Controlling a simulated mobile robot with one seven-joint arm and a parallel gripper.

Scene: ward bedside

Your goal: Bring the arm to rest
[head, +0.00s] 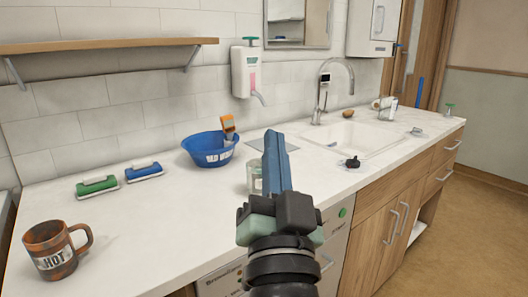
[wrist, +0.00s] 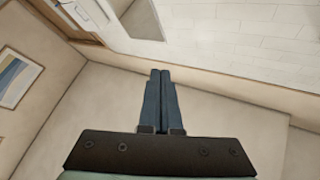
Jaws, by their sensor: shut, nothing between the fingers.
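My gripper (head: 272,143) is raised above the front of the counter in the head view, its blue fingers pointing up. In the wrist view the two fingers (wrist: 160,75) lie side by side, shut with nothing between them. The wrist view looks past them at the ceiling, walls and a door frame. In the head view my gripper partly hides a glass jar (head: 254,180) and a grey flat plate (head: 258,146) on the counter behind it.
The white counter (head: 130,230) holds a brown mug (head: 52,252), green and blue brushes (head: 97,187), and a blue bowl (head: 208,150) with an orange-topped item. A sink (head: 355,138) is at right, with a small black object (head: 352,162) before it. A shelf (head: 100,45) juts out upper left.

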